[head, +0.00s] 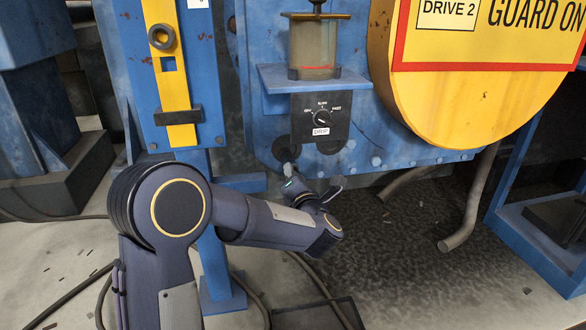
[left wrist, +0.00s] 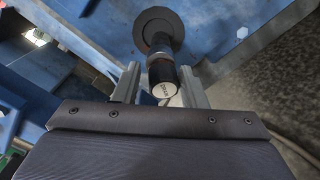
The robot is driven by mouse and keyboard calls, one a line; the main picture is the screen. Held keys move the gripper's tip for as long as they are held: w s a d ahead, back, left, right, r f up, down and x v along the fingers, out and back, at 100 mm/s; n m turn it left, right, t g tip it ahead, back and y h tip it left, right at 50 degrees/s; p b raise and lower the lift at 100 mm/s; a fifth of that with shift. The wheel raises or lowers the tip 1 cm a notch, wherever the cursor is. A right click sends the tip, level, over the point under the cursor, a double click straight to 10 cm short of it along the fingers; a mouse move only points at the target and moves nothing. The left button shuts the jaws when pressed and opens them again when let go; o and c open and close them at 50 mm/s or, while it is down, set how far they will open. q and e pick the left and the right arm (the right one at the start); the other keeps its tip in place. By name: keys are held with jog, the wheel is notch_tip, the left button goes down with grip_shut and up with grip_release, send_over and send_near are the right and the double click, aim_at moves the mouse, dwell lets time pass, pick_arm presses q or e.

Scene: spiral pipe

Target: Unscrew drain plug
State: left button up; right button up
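The drain plug (left wrist: 162,80) is a dark cylinder with a copper-coloured ring and a pale end face with lettering. It sticks out of a round dark flange (left wrist: 155,24) on the blue housing in the left wrist view. My left gripper (left wrist: 160,88) is open, with one pale finger on each side of the plug and a visible gap to each finger. In the head view my left arm reaches in from the left, and the left gripper (head: 292,178) is low in front of the blue housing (head: 385,135), below the dark flange. My right gripper is not in view.
A box with a DRIP dial (head: 320,118) and a glass-sided cup (head: 312,50) sit above. A yellow round guard (head: 480,95) stands at the right, with pipes (head: 470,205) below it. A blue post with a yellow strip (head: 172,75) is behind my arm. A dark tray (head: 315,315) lies on the floor.

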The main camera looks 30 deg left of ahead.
pick_arm(q)
jog(key=m+p, duration=1.6)
jog(key=m, duration=1)
jog(key=shift+w+d+f+p, duration=0.1)
jog(key=shift+p, duration=0.25)
dwell(0.6)
jog(key=shift+c, duration=0.5)
grip_shut()
jog(key=shift+d, duration=0.2)
